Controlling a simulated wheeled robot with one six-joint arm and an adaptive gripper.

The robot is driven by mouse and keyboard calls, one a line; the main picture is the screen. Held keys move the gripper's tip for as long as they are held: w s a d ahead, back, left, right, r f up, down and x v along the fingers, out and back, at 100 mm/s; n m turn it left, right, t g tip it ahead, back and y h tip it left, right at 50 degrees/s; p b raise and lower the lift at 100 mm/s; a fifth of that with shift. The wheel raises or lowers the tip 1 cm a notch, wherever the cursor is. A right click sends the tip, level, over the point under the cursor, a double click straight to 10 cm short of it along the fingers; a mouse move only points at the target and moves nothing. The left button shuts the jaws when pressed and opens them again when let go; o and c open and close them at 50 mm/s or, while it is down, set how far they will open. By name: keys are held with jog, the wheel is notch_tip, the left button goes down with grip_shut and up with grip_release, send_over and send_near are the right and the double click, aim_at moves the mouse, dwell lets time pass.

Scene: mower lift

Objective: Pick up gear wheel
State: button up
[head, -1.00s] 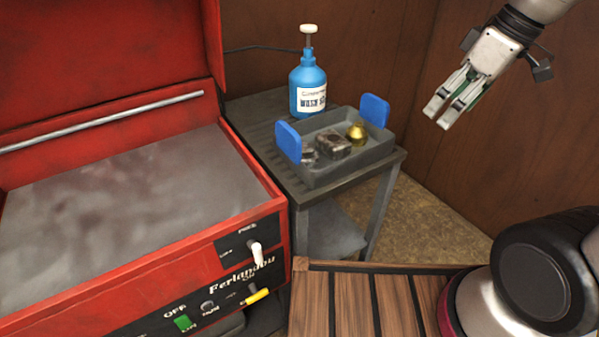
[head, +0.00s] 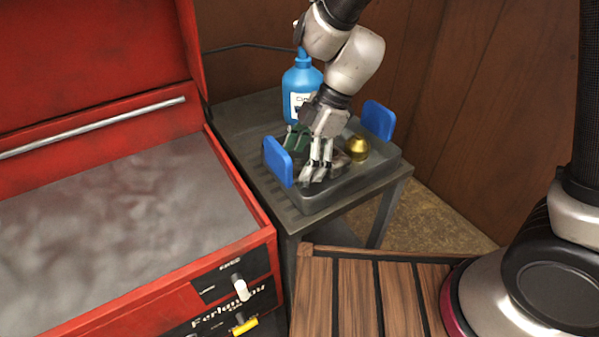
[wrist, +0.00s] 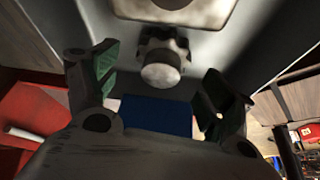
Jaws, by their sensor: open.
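The gear wheel (wrist: 162,62) shows in the wrist view as a dark toothed part with a pale round end. It sits in the grey tray (head: 345,190) and lies between the spread fingers of my gripper (wrist: 156,72), apart from both. In the head view my gripper (head: 313,166) points down into the left part of the tray and hides the gear wheel. My gripper is open and holds nothing.
A metal block (wrist: 178,8) lies close to the gear wheel. A brass part (head: 356,148) is at the tray's right. Blue handles (head: 277,161) (head: 378,120) rise at both tray ends. A blue bottle (head: 301,82) stands behind; a red washer (head: 235,190) is left.

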jog(key=shift+x, duration=1.15)
jog(key=c, duration=1.3)
jog(key=shift+r, duration=0.1)
